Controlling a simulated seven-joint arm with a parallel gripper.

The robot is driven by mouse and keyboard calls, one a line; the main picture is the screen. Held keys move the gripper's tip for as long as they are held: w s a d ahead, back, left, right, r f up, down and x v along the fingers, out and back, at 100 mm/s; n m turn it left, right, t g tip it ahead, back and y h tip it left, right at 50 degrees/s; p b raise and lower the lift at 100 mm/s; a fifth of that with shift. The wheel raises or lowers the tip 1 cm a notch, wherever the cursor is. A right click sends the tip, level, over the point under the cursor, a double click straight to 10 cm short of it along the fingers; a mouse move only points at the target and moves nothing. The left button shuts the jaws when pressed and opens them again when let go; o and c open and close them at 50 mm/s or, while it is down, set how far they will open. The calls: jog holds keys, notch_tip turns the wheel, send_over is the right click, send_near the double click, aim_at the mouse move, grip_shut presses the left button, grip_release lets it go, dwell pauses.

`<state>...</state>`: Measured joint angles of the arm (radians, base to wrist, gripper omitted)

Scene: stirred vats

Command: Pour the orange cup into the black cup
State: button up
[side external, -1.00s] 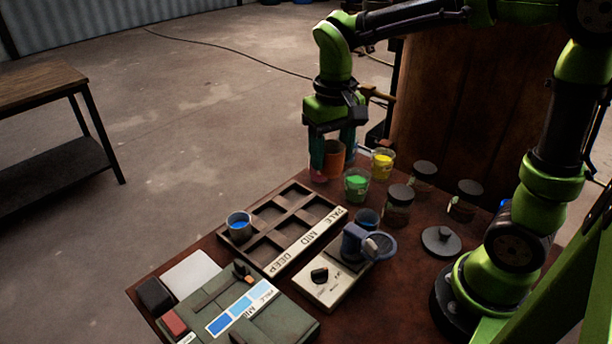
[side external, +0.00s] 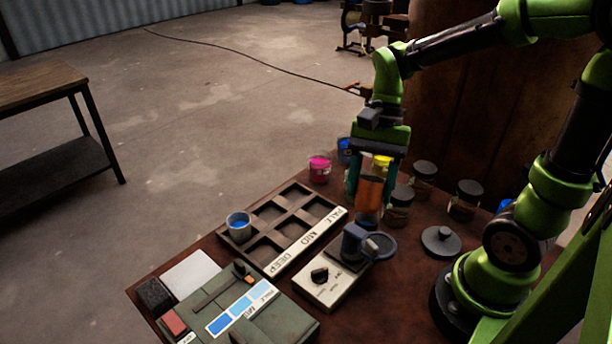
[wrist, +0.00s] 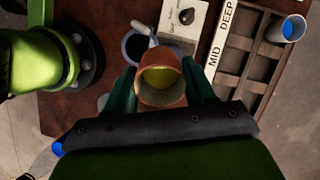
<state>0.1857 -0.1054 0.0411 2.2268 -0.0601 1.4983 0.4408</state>
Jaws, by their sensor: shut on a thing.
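The orange cup (side external: 370,194) is held between the fingers of my gripper (side external: 368,188) above the table, roughly upright. In the wrist view the orange cup (wrist: 160,62) shows its open mouth, with something yellow-green inside.
Dark-lidded jars (side external: 398,207) stand close on the right. A pink cup (side external: 319,167) and a yellow one (side external: 382,161) are behind. A compartment tray (side external: 262,254) lies left, with a blue-filled cup (side external: 239,227).

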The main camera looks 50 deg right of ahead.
jog(key=y, duration=0.1)
jog(key=g+y, duration=0.1)
jog(key=y, duration=0.2)
jog(key=shift+w+d+f+g+y, duration=0.1)
jog(key=shift+d+f+g+y, duration=0.2)
jog(key=shift+g, duration=0.1)
jog(key=shift+w+d+f+g+y, duration=0.15)
jog(key=shift+f+g+y, duration=0.2)
jog(key=shift+y, duration=0.5)
jog(key=shift+d+f+g+y, duration=0.15)
jog(key=shift+g+y, duration=0.3)
jog(key=shift+y, duration=0.35)
jog(key=shift+w+d+f+g+y, duration=0.15)
jog(key=shift+f+g+y, duration=0.2)
jog(key=shift+y, duration=0.5)
jog(key=shift+d+f+g+y, duration=0.2)
jog(key=shift+f+g+y, duration=0.1)
jog(key=shift+y, duration=0.5)
jog(key=shift+d+f+g+y, duration=0.2)
jog(key=shift+g+y, duration=0.05)
jog(key=shift+y, duration=0.55)
jog(key=shift+w+d+r+g+y, duration=0.1)
jog(key=shift+d+g+y, duration=0.15)
jog(key=shift+y, duration=0.4)
jog(key=shift+w+d+f+g+y, duration=0.1)
jog(key=shift+g+y, duration=0.2)
jog(key=shift+y, duration=0.4)
jog(key=shift+w+d+r+g+y, duration=0.1)
jog(key=shift+d+g+y, duration=0.15)
jog(key=shift+y, duration=0.4)
